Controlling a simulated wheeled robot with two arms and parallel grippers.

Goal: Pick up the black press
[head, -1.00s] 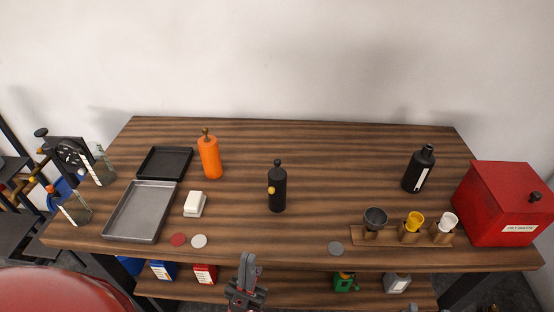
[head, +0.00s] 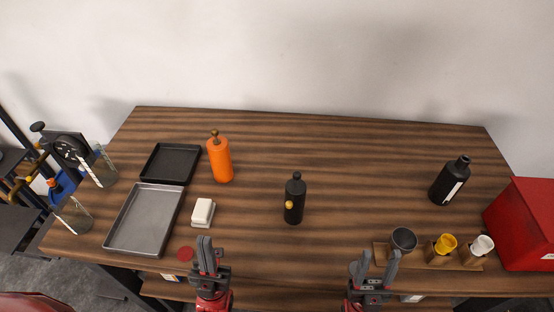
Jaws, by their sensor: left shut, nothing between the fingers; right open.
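The black press (head: 294,200) stands upright near the middle of the table, with a small knob on top and a yellow spot low on its side. My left gripper (head: 207,245) is shut and empty at the front edge, left of and nearer than the press. My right gripper (head: 376,264) is open and empty at the front edge, right of and nearer than the press. Neither touches it.
An orange press (head: 219,160), white block (head: 203,211), grey tray (head: 144,220) and black tray (head: 170,163) are on the left. A black bottle (head: 449,181), cup rack (head: 436,262) and red box (head: 527,224) are on the right. The table around the press is clear.

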